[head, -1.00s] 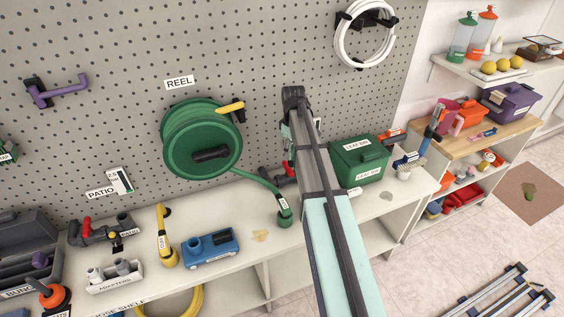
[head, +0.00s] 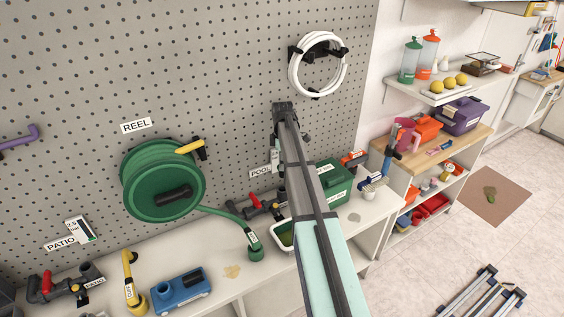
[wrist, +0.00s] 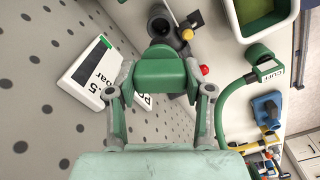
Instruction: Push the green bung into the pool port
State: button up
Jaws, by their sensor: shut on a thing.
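My gripper (wrist: 160,83) is shut on the green bung (wrist: 160,67) in the wrist view, one finger on each side of it. Just beyond the bung is a dark grey pipe fitting with a round open mouth (wrist: 161,25), apparently the pool port. The bung overlaps it in the picture; I cannot tell whether they touch. In the head view the dark fitting (head: 266,207) with a red handle stands on the bench near the POOL label (head: 260,171), partly behind my arm. My gripper and the bung are hidden there.
A green hose runs from the reel (head: 160,181) to an upright green end (head: 254,247) near the fitting. A white gauge box (wrist: 88,75) sits close left of the gripper, by the pegboard (wrist: 40,120).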

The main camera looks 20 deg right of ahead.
aim_at(282, 173)
jog(key=shift+f+b, duration=1.15)
jog(key=shift+f, duration=1.7)
jog(key=shift+f+b, duration=1.05)
jog(key=shift+f, duration=1.8)
jog(key=o, duration=1.2)
jog(key=shift+r, duration=0.1)
jog(key=shift+r+p, duration=1.25)
jog(key=shift+r, duration=1.25)
jog(key=shift+r, duration=0.1)
